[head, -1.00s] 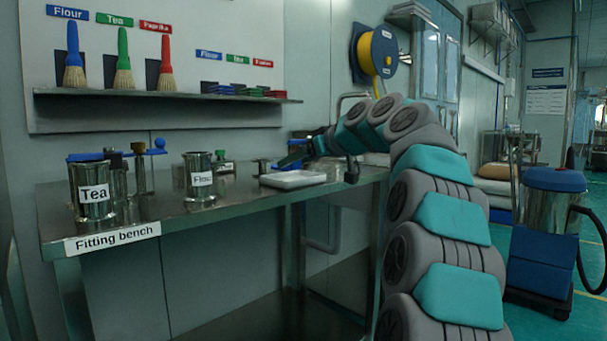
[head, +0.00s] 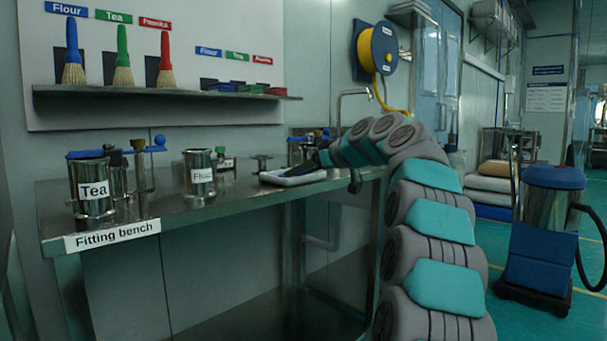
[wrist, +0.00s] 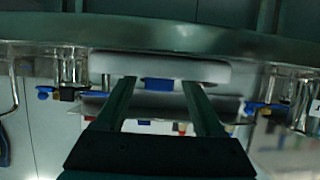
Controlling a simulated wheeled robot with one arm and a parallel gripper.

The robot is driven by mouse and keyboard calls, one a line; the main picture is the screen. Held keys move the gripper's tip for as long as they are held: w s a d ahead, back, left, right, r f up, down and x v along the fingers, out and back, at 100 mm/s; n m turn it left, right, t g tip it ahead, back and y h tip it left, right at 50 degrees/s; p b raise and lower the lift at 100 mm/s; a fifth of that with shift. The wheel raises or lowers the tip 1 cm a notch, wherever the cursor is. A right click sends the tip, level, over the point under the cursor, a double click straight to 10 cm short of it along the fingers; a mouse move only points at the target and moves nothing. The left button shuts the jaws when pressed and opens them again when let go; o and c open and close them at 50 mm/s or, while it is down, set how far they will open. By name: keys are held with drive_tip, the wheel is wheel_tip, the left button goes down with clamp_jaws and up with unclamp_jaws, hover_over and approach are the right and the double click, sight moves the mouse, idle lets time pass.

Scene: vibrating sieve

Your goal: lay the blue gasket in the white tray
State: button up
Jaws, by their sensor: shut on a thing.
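The white tray (head: 278,181) lies on the fitting bench near its right end. In the wrist view the tray (wrist: 215,72) shows as a pale band across the fingertips. My gripper (head: 314,166) is low at the tray, reaching in from the right; in the wrist view its two fingers (wrist: 158,86) point at the tray. It is shut on the blue gasket (wrist: 158,84), which shows as a small blue strip between the fingertips against the tray. Whether the gasket touches the tray floor I cannot tell.
A wall shelf (head: 160,92) holds brushes and small coloured pieces. More fittings stand behind the tray. A blue-topped vacuum (head: 548,230) stands on the floor at right.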

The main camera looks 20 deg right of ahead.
drive_tip(key=o, duration=1.3)
drive_tip(key=shift+s, duration=0.15)
drive_tip(key=v, duration=1.1)
drive_tip(key=shift+s+d+r, duration=0.1)
drive_tip(key=shift+s+d, duration=0.05)
drive_tip(key=shift+s, duration=0.2)
